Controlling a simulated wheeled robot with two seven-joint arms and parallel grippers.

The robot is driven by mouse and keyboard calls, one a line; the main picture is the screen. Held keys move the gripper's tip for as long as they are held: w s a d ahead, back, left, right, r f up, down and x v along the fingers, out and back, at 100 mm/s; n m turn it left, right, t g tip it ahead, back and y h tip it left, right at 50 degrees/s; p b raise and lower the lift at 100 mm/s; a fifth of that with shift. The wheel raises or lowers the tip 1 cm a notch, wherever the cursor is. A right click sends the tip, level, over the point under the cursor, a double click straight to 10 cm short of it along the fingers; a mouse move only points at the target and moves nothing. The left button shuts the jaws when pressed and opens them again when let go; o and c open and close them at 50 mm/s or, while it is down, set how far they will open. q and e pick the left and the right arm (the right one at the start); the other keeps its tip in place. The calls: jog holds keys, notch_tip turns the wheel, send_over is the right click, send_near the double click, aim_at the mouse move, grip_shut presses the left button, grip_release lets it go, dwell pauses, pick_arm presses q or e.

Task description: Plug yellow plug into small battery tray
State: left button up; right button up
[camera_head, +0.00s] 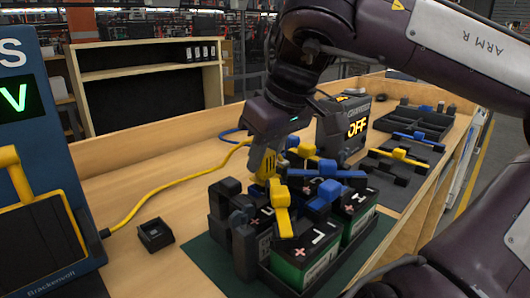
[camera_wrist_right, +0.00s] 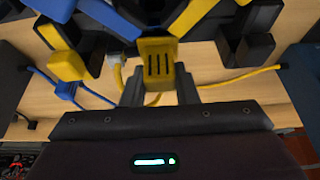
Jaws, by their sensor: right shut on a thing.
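The yellow plug (camera_head: 264,168) is held in my right gripper (camera_head: 266,152), just behind the front battery tray. In the right wrist view the plug (camera_wrist_right: 158,58) shows a slotted face between the two fingers of my right gripper (camera_wrist_right: 159,82). A yellow cable (camera_head: 170,187) runs from the plug to the left along the table. The small battery tray (camera_head: 280,284) holds several green batteries (camera_head: 322,258) with black tops and yellow and blue connector bars. I cannot tell whether the plug touches the tray. Its socket is hidden. My left gripper is not in view.
A small open black holder (camera_head: 155,234) sits on the table at left. A blue panel (camera_head: 38,160) stands at far left. More black trays (camera_head: 415,125) lie at right. The left tabletop is mostly clear.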

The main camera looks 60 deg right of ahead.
jog(key=shift+f+b, duration=0.35)
jog(key=shift+f, duration=0.15)
jog(key=o, duration=1.1)
jog(key=shift+c, duration=0.2)
jog(key=p+v, duration=0.5)
jog(key=v, duration=0.3)
jog(key=shift+f, duration=0.1)
